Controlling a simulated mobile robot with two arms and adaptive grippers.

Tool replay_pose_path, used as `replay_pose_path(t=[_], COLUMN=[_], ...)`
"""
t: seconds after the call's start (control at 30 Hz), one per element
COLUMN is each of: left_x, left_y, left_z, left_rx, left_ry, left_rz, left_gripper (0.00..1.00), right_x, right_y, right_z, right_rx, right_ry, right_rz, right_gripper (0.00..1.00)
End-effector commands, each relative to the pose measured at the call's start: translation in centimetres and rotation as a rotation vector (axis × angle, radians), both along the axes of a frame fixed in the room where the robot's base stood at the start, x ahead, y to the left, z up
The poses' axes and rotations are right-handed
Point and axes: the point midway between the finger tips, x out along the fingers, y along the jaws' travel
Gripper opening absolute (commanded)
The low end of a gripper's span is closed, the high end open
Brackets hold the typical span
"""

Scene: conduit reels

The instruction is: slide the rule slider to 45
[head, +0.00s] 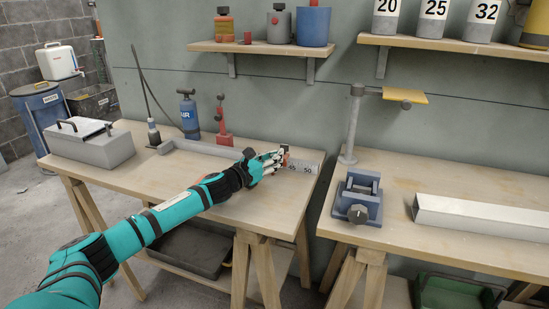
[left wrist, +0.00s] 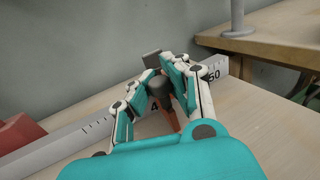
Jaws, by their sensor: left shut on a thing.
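The rule (head: 215,149) is a long grey bar lying along the left workbench. Near its right end I read 50, with a blurred number just left of it. In the left wrist view the rule (left wrist: 62,143) carries tick marks, a 50 at its end and part of a 4 beside the slider. The slider, with an orange body and a dark grey knob (left wrist: 158,86), sits on the rule left of the 50. My left gripper (head: 278,158) is shut on the slider, its fingers (left wrist: 167,80) on both sides of the knob. They partly hide the slider and the scale. My right gripper is not in view.
A grey toolbox (head: 90,147), a blue air bottle (head: 188,115) and a red tool (head: 223,125) stand on the left bench. Across a gap, the right bench holds a blue vise (head: 358,197) and a lamp-like stand (head: 351,125). The front of the left bench is clear.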

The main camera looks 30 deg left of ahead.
Motion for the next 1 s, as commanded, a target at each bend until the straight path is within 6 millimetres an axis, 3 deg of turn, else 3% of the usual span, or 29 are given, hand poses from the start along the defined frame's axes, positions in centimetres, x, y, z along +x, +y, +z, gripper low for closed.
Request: replay_pose_path(t=[0.43, 0.7, 1.0], left_x=[0.0, 0.9, 1.0], left_y=[-1.0, -5.2, -5.5], left_z=[-0.4, -0.6, -0.7], left_rx=[-0.002, -0.003, -0.002], left_ry=[0.006, 0.01, 0.011], left_rz=[-0.011, -0.015, -0.014], left_gripper=[0.0, 0.0, 0.0], right_x=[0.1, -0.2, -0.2], right_y=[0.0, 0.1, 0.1], right_z=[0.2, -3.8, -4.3], right_rx=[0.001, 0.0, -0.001], right_ry=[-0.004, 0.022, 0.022], right_rz=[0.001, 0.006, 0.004], right_gripper=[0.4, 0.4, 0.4])
